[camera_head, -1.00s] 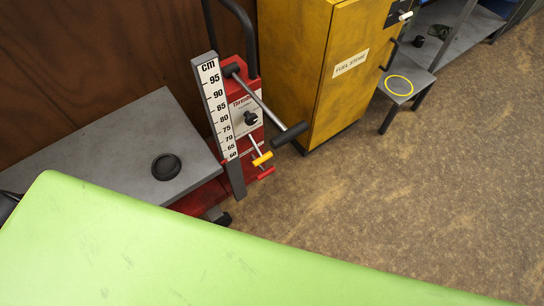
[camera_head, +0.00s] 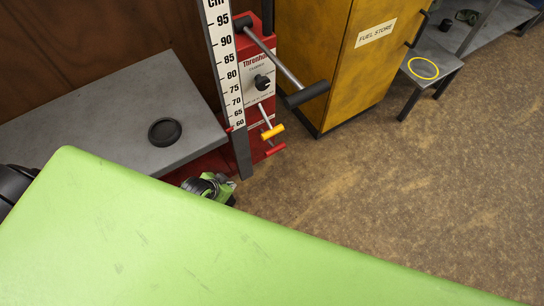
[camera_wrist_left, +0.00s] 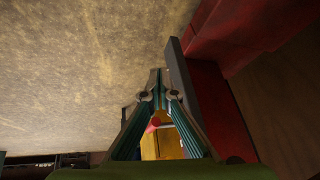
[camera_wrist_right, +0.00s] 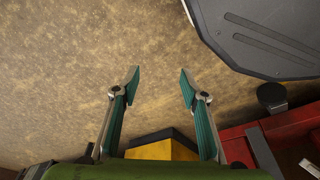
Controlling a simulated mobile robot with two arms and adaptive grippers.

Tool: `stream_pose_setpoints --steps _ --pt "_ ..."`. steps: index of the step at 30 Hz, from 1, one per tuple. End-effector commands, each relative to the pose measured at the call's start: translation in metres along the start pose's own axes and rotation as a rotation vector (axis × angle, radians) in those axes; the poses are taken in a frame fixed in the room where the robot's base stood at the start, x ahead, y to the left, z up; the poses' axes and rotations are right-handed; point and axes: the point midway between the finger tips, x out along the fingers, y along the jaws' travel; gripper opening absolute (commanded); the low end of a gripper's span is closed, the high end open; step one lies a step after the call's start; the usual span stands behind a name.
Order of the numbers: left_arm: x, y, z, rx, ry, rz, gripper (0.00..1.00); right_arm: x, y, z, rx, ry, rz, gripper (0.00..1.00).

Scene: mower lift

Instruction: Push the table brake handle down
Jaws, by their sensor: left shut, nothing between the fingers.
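The red lift unit (camera_head: 262,80) stands beside the cm scale (camera_head: 226,68). It carries a long metal lever with a black grip (camera_head: 308,94), a yellow T-handle (camera_head: 272,132) and a red T-handle (camera_head: 275,149). No label shows which one is the brake handle. My left gripper (camera_head: 222,184) is low, left of and below the T-handles; it is shut and empty. In the left wrist view its tips (camera_wrist_left: 158,72) meet, and a small red piece (camera_wrist_left: 154,125) shows between the finger links. My right gripper (camera_wrist_right: 159,72) is open and empty over the floor.
A grey tabletop (camera_head: 100,118) with a black round disc (camera_head: 165,131) lies left of the scale. A yellow fuel store cabinet (camera_head: 360,65) stands behind the lever. A small grey stool (camera_head: 432,70) is at its right. Brown floor (camera_head: 400,190) is open at the right.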

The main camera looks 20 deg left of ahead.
Motion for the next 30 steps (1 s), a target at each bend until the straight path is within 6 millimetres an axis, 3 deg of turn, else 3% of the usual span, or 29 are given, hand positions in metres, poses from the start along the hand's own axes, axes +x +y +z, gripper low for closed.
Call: stream_pose_setpoints --steps 1,6,12,18,30 --pt "0.007 -0.003 -0.023 0.030 0.047 0.008 0.00 0.004 0.001 -0.012 0.002 0.019 0.001 0.40" --pt "-0.018 0.005 -0.094 0.134 0.165 0.057 0.00 -0.029 0.003 -0.042 0.008 0.051 0.006 0.40" --pt "-0.055 0.011 -0.154 0.272 0.290 0.107 0.00 -0.067 0.006 -0.054 0.013 0.075 0.011 0.40" --pt "-0.075 0.017 -0.175 0.333 0.338 0.136 0.00 -0.086 0.006 -0.057 0.014 0.084 0.013 0.40" --pt "-0.077 0.018 -0.178 0.338 0.344 0.138 0.00 -0.090 0.006 -0.058 0.015 0.084 0.013 0.40"
